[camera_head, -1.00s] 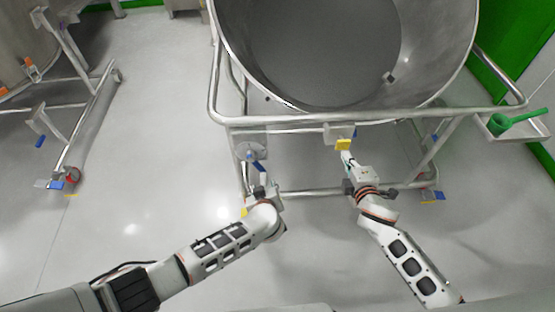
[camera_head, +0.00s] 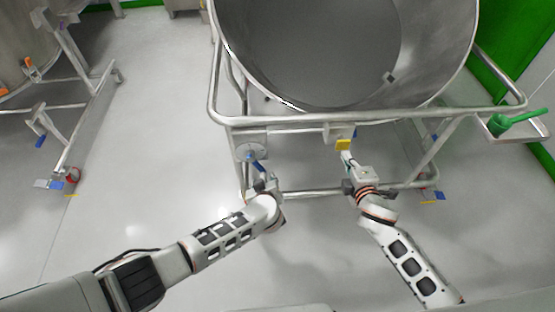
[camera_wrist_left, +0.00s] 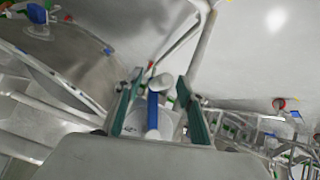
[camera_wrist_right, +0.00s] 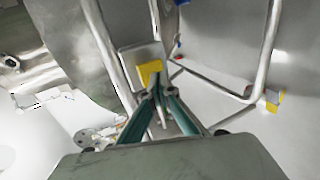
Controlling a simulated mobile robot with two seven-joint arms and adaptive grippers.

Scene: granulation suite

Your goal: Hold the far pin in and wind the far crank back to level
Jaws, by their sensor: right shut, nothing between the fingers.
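A crank with a round grey hub (camera_head: 250,151) and a blue handle (camera_head: 259,165) is on the left of the bowl's frame. My left gripper (camera_head: 264,181) is at the handle's lower end. In the left wrist view its two fingers are apart, with the blue handle (camera_wrist_left: 153,112) between them; I cannot tell if either touches it. A yellow pin head (camera_head: 343,144) sits on a grey block under the front rail. My right gripper (camera_head: 347,159) is shut and empty, its tips at the yellow pin head (camera_wrist_right: 149,72); contact is likely but not certain.
The large steel bowl (camera_head: 310,60) stands in a tubular frame (camera_head: 370,118) ahead of both arms. A second vessel on a wheeled frame (camera_head: 85,125) stands at the left. A green object (camera_head: 515,119) lies on a side tray at the right. The floor between is clear.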

